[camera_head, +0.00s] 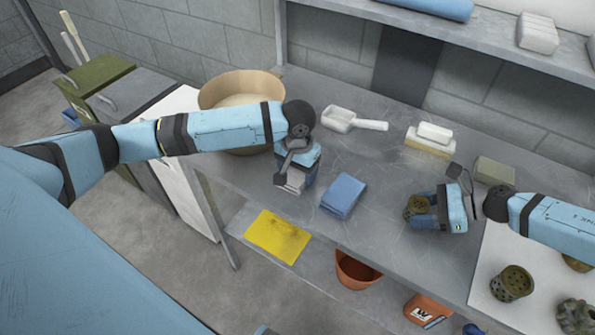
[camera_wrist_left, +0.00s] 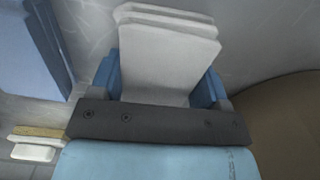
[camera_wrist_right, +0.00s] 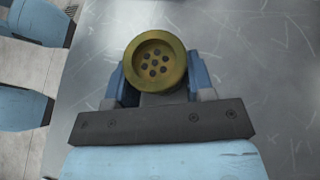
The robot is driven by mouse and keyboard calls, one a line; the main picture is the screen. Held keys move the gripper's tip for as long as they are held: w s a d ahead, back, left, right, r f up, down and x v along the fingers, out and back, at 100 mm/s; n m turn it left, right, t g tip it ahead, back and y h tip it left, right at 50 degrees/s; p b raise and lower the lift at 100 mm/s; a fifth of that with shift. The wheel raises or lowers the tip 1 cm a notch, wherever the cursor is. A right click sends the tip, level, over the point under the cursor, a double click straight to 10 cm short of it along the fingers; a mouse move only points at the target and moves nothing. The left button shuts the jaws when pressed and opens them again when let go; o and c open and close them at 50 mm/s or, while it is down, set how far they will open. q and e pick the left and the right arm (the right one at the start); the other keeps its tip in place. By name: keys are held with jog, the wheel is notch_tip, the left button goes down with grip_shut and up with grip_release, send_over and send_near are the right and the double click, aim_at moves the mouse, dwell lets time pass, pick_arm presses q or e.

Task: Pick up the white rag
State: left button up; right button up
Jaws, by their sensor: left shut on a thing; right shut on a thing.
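The white rag (camera_wrist_left: 165,60) is a folded stack of cloth between the blue fingers of my left gripper (camera_wrist_left: 160,88). In the head view the rag (camera_head: 291,183) shows just below my left gripper (camera_head: 297,178), over the metal bench near its front edge. My left gripper is shut on it; I cannot tell whether the rag touches the bench. My right gripper (camera_head: 420,210) is shut on an olive-brown round part with holes (camera_wrist_right: 156,62), held over the bench at the right. In the right wrist view the part faces the camera between the fingers of my right gripper (camera_wrist_right: 158,85).
A folded blue rag (camera_head: 343,195) lies right of the white rag. A tan bowl (camera_head: 225,92), a white scoop (camera_head: 340,120) and pale blocks (camera_head: 430,145) stand behind. A yellow cloth (camera_head: 277,237) lies on the lower shelf. The bench's middle is clear.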

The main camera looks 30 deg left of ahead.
pick_arm(q)
jog(key=shift+r, duration=0.1)
notch_tip(320, 180, up, 10)
jog(key=shift+f, duration=0.1)
dwell(0.3)
jog(key=shift+o, duration=0.7)
jog(key=shift+n, duration=0.7)
jog(key=d, duration=0.3)
jog(key=w+d, duration=0.1)
jog(key=d, duration=0.3)
jog(key=w+d, duration=0.1)
jog(key=d, duration=0.3)
jog(key=shift+w+r, duration=0.2)
jog(key=shift+w, duration=0.05)
jog(key=shift+c, duration=0.2)
jog(key=d+r+n, duration=0.1)
jog(key=d+n, duration=0.1)
jog(key=d, duration=1.2)
jog(key=shift+w+d+f, duration=0.1)
jog(key=shift+f, duration=1.1)
jog(key=shift+w+d+f, duration=0.1)
jog(key=shift+f, duration=1.05)
jog(key=shift+f, duration=0.35)
